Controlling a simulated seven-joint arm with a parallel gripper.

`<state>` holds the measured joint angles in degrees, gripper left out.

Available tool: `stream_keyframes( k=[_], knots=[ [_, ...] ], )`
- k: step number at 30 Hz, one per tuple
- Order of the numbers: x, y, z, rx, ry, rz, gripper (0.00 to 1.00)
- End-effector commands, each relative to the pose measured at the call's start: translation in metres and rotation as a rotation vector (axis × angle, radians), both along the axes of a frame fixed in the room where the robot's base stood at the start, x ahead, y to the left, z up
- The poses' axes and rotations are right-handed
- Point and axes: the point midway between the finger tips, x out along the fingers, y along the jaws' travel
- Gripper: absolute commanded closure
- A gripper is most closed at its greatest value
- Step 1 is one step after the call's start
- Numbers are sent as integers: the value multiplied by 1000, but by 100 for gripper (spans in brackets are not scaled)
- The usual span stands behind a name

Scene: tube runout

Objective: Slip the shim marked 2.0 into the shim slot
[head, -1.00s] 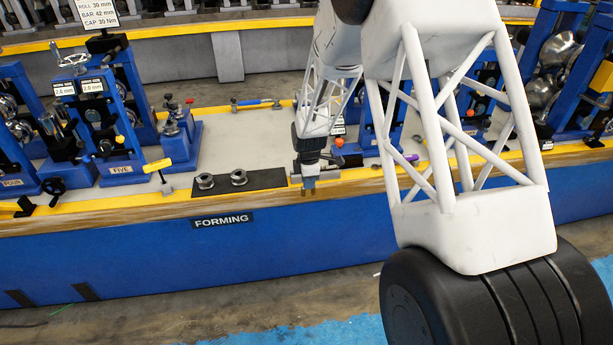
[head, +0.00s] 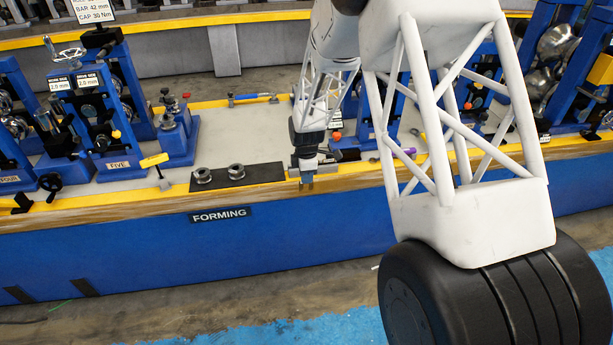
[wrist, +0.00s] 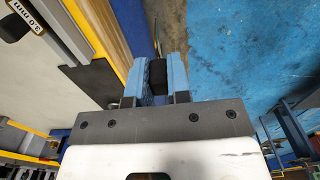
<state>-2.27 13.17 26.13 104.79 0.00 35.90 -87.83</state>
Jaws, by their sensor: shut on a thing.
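My gripper (head: 307,183) is at the front yellow edge of the bench, right of the dark mat, pointing down. In the wrist view its two blue fingers (wrist: 160,72) are shut on a small dark piece (wrist: 158,80). Its marking does not show, so I cannot tell whether it is the shim marked 2.0. I cannot make out the shim slot.
The dark mat (head: 265,172) bears two metal rings (head: 236,171). A plate marked 3.0 mm (wrist: 26,16) shows in the wrist view. The grey bench top (head: 235,135) is mostly clear.

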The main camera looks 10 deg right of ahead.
Motion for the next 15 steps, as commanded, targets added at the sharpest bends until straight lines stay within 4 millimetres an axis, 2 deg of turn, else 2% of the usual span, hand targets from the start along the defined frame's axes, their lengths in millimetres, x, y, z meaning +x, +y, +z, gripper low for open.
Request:
stream_keyframes(
  k=[8, 15],
  knots=[
    [30, 4, 0, 0, 3, 18, 100],
    [77, 10, 1, 0, 9, 45, 100]
  ],
)
